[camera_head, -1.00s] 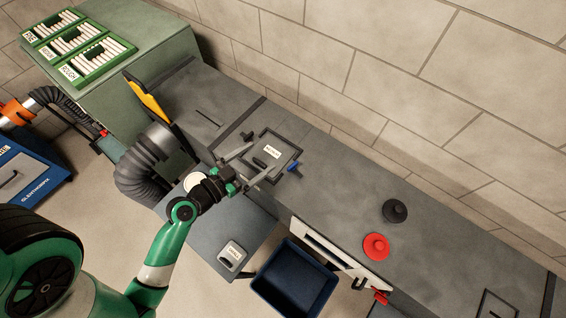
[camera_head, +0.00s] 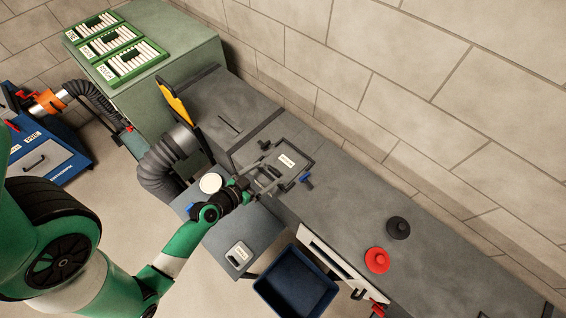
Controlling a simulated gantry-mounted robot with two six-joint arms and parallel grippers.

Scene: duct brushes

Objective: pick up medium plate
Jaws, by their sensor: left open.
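A square grey plate with a white label (camera_head: 288,160), too small to read surely, lies on top of the long grey duct. A dark handle stands on its near left part. My left gripper (camera_head: 272,168) is open over the plate's near left side, its fingers spread on either side of the handle. I cannot tell whether the fingers touch the plate. A smaller plate with a white label (camera_head: 239,254) lies on the lower grey table (camera_head: 255,228). My right gripper is not in view.
A blue clamp knob (camera_head: 306,180) sits at the plate's right edge. Black (camera_head: 398,228) and red (camera_head: 377,260) round caps stand farther right on the duct. A blue bin (camera_head: 296,284) is below. A ribbed hose (camera_head: 165,160) and yellow-edged panel (camera_head: 176,103) are at left.

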